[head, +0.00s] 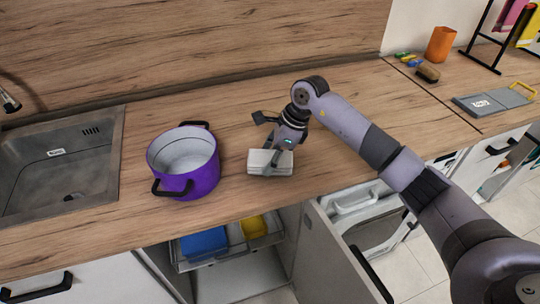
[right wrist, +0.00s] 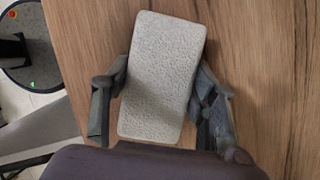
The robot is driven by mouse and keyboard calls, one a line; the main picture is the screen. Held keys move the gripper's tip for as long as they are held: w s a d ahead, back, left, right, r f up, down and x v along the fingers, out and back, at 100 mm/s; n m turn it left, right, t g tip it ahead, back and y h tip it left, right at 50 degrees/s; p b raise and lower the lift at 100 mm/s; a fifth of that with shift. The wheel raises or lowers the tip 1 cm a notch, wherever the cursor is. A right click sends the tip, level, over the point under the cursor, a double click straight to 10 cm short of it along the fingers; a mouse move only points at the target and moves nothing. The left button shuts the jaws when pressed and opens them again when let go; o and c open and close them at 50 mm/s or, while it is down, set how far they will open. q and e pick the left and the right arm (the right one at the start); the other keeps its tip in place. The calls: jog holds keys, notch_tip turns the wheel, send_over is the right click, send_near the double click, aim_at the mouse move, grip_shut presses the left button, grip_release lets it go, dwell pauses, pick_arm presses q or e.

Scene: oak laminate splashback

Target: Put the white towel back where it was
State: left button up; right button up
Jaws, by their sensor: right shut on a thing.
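The white towel (head: 261,164) is a small folded block at the worktop's front part, just right of the purple pot (head: 188,186). My right gripper (head: 273,156) comes down over it from above and is shut on it. In the right wrist view the towel (right wrist: 163,75) sits slightly tilted between the two fingers of the right gripper (right wrist: 160,92). I cannot tell whether the towel touches the worktop. My left gripper is not in view.
A sink (head: 60,165) is at left. Below the worktop, an open cabinet has a pulled-out basket with a blue item (head: 204,243) and a yellow item (head: 253,226); its door (head: 335,262) stands open. A black rack (head: 484,55) with pink and yellow cloths, and an orange cup (head: 440,44), stand at right.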

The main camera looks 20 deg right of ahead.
jog(key=o, duration=0.6)
jog(key=shift+f, duration=0.15)
jog(key=shift+c, duration=0.2)
jog(key=o, duration=0.5)
jog(key=shift+c, duration=0.2)
jog(key=shift+r, duration=0.35)
jog(key=shift+d+r, duration=0.15)
jog(key=shift+r, duration=0.15)
jog(key=b+v, duration=0.2)
jog(key=v, duration=0.9)
jog(key=shift+s, duration=0.1)
